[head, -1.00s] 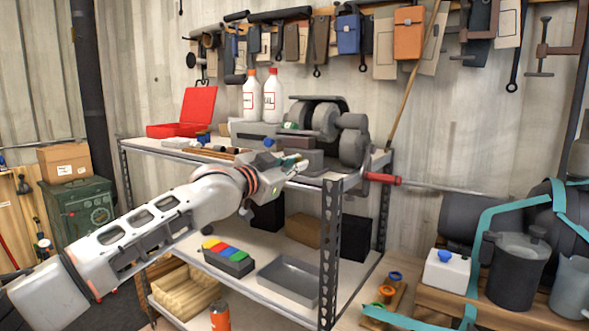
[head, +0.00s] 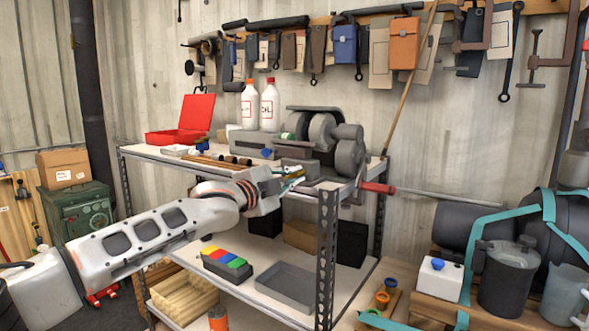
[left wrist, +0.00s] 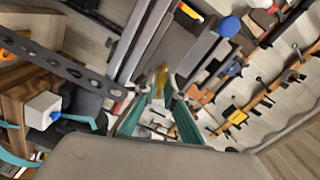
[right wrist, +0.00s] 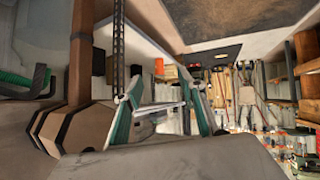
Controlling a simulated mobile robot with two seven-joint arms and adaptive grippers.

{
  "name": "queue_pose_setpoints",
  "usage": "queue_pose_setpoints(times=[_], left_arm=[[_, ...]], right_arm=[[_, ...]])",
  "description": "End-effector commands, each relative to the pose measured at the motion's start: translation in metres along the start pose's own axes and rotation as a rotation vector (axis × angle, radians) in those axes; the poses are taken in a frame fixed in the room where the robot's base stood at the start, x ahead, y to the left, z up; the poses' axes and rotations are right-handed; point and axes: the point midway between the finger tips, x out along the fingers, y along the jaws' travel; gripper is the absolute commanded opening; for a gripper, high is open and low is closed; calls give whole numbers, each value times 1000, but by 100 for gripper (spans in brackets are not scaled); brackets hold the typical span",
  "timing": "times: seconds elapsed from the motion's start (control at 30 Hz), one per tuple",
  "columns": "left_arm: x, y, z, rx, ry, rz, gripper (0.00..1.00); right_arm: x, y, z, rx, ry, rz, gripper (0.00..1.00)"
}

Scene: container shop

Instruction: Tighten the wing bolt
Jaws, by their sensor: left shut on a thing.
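A brass-yellow piece (left wrist: 162,80), which looks like the wing bolt, shows in the left wrist view between the tips of my left gripper (left wrist: 158,92). The green fingers are shut on it. In the head view my left gripper (head: 291,183) is at the front edge of the shelf top, just in front of the grey machine (head: 322,132). The bolt is too small and too hidden there to make out. My right gripper (right wrist: 165,105) shows only in the right wrist view, with its green fingers apart and nothing seen between them.
The shelf unit (head: 327,255) carries an open red case (head: 180,136), two white bottles (head: 260,103) and a grey tray (head: 287,287). A red-handled bar (head: 378,188) sticks out at its right end. A bench with a white canister (head: 438,278) stands right.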

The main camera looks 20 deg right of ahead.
Motion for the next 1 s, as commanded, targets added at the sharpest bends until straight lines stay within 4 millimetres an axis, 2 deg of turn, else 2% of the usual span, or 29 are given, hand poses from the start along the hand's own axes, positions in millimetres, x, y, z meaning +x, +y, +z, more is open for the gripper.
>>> queue_pose_setpoints(times=[0.03,0.1,0.2,0.4,1.0], left_arm=[[-2,-22,-7,26,0,-13,0],[-2,-23,-7,53,0,-13,0],[-1,-19,-4,90,2,-10,0],[0,-9,-1,162,5,-5,0],[0,-4,1,337,3,-3,0]], right_arm=[[-10,4,-24,1,19,2,40],[-18,4,-39,7,27,0,40],[-26,4,-49,16,27,-6,40],[-35,4,-57,22,20,-9,40],[-41,7,-68,20,22,-6,40]])
